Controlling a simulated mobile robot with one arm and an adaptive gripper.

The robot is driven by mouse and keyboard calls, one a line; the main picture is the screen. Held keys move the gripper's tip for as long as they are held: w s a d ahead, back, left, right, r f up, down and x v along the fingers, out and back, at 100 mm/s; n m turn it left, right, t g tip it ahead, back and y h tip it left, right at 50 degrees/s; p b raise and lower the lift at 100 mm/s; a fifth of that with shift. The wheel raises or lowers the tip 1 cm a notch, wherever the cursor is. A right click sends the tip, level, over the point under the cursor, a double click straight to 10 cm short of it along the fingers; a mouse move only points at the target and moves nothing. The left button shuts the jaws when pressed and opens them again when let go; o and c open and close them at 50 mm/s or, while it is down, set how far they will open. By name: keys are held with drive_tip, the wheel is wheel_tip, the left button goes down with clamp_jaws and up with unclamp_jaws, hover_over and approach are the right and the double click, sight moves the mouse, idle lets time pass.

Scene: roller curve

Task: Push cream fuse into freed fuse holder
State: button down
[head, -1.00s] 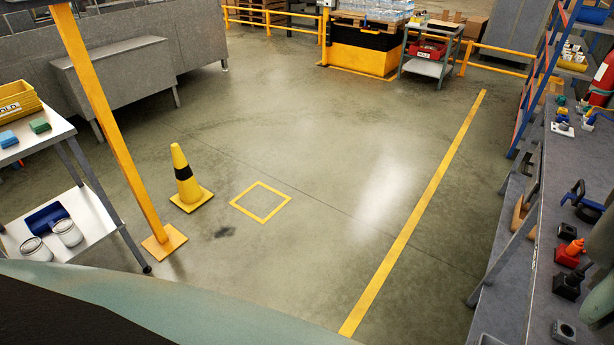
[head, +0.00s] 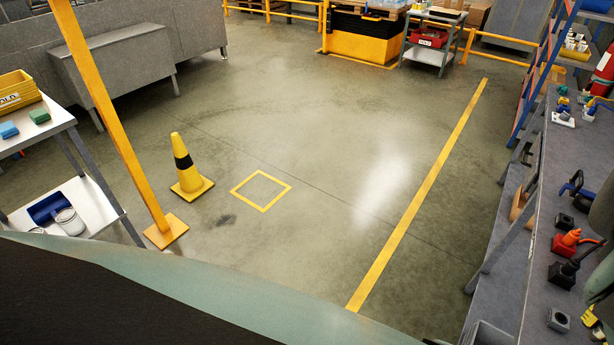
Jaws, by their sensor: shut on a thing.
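I cannot make out a cream fuse in the head view. On the grey bench at the right stand several small square blocks in a row that look like holders. The farthest is a dark block (head: 565,221) with nothing standing in it. Nearer are a red block with an orange-red piece (head: 566,242) and a black block with a dark piece (head: 562,274). My gripper is not recognisable; a pale green part, probably of my arm, cuts in at the right edge.
The grey bench (head: 535,260) runs along the right, with clamp-like blue tools (head: 578,188) farther back. A yellow object (head: 594,322) lies at the lower right edge. A yellow cone (head: 185,165) and yellow post (head: 110,130) stand left. The middle floor is clear.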

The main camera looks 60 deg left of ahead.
drive_tip(key=shift+s+d+f, duration=0.4)
drive_tip(key=shift+s+f, duration=0.1)
drive_tip(key=shift+s, duration=0.05)
drive_tip(key=shift+m, duration=0.4)
drive_tip(key=s+d+f, duration=0.1)
drive_tip(key=s+f, duration=0.2)
drive_tip(key=f, duration=0.1)
drive_tip(key=s+d+f+b, duration=0.1)
drive_tip(key=s+f, duration=0.2)
drive_tip(key=f, duration=0.1)
drive_tip(key=s+d+f+b, duration=0.1)
drive_tip(key=s+d+f, duration=0.1)
drive_tip(key=s+f, duration=0.2)
drive_tip(key=shift+s+d+f, duration=0.1)
drive_tip(key=shift+f, duration=0.05)
drive_tip(key=shift+f+b, duration=0.75)
drive_tip(key=shift+b, duration=0.2)
idle(0.8)
drive_tip(key=c, duration=0.8)
unclamp_jaws()
